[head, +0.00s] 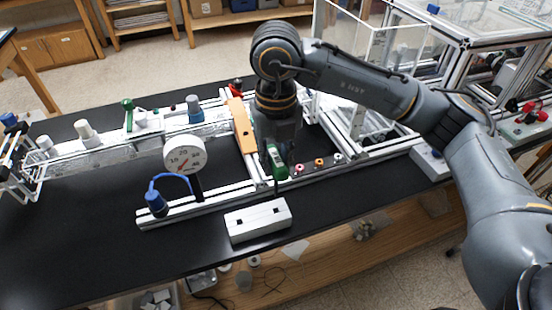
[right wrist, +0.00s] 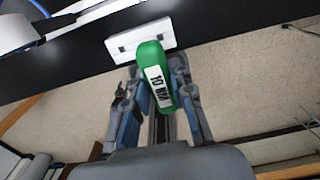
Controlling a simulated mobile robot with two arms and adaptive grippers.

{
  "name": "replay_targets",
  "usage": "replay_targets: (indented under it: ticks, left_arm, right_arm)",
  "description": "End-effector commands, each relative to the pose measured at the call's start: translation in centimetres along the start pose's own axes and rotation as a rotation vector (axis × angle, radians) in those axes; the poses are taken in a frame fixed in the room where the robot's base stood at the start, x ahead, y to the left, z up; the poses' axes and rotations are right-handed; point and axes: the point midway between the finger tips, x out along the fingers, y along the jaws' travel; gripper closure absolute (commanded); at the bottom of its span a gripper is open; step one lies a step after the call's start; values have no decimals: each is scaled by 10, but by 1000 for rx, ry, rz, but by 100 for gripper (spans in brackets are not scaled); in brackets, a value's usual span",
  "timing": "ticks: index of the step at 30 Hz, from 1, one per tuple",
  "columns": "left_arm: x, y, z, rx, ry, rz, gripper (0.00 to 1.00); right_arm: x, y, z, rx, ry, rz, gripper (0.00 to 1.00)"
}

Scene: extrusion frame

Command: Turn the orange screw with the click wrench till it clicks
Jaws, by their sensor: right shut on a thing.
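The click wrench (head: 277,160) has a green handle, and its label in the right wrist view (right wrist: 157,80) reads 10 and a partly legible unit. My right gripper (head: 275,152) is shut on this green handle, above the front rail of the extrusion frame. The wrench's tip is hard to make out. The orange screw (head: 319,162) stands on the front rail, right of the wrench and apart from it, between a red screw (head: 299,168) and a white one (head: 338,157). My left gripper is in neither view.
A white block with two dark holes (head: 258,222) lies at the table's front edge. An orange bar (head: 241,125) crosses the frame. The black tabletop (head: 90,240) is clear at front left.

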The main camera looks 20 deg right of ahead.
Motion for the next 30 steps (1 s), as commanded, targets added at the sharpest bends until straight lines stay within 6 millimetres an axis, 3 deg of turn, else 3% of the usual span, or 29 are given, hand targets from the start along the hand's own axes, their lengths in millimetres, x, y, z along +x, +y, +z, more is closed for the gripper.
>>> replay_targets:
  ticks: [30]
  left_arm:
    - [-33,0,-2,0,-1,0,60]
  right_arm:
    - [-66,0,0,0,0,1,100]
